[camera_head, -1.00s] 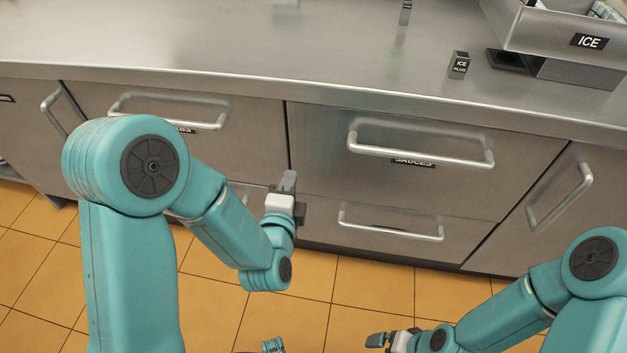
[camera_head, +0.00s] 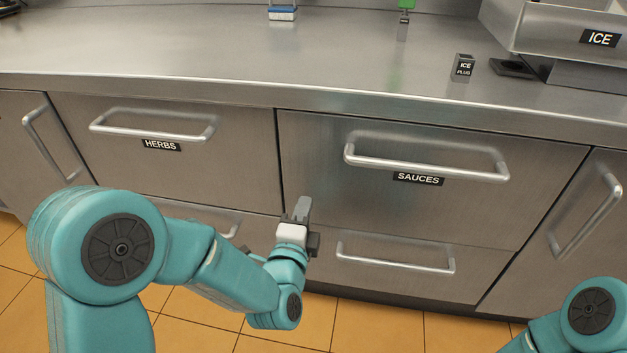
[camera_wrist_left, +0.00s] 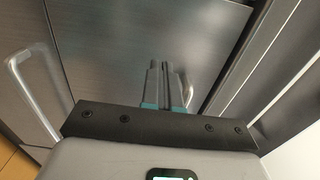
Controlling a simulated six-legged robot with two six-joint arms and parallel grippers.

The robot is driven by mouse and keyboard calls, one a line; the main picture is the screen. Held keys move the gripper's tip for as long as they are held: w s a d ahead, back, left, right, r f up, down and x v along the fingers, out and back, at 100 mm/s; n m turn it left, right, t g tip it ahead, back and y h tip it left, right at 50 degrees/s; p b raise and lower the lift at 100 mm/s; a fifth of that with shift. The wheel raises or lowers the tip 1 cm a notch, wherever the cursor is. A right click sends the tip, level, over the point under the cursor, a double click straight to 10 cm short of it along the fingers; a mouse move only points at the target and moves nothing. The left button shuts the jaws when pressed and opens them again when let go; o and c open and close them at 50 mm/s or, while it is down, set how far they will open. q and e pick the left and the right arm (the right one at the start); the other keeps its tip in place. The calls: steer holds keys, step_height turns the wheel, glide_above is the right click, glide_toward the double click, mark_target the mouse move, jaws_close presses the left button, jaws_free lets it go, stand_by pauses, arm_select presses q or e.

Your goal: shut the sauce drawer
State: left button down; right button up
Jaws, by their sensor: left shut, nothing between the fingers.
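The sauce drawer (camera_head: 320,175) is a steel front with a bar handle (camera_head: 425,163) and a SAUCES label, under the counter right of centre in the head view. Its front looks level with the neighbouring fronts, with a thin dark seam along its left edge. My left gripper (camera_head: 302,210) is shut and empty, fingers pointing up, in front of the drawer's lower left corner. I cannot tell whether it touches the front. In the left wrist view the shut fingers (camera_wrist_left: 166,85) point at steel panels. My right gripper is out of the picture.
The HERBS drawer (camera_head: 90,165) is to the left, and a lower drawer (camera_head: 400,280) is below. Their bar handles stick out. The steel counter (camera_head: 330,65) above holds an ICE PLUG block (camera_head: 463,67) and an ICE bin (camera_head: 545,35). Tiled floor shows below.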

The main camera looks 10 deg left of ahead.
mark_target(316, 168)
arm_select(q)
steer(key=w+b, duration=0.1)
steer(key=w, duration=0.8)
steer(key=shift+w+a+b, duration=0.15)
steer(key=shift+w+b, duration=0.15)
steer(key=shift+w, duration=0.2)
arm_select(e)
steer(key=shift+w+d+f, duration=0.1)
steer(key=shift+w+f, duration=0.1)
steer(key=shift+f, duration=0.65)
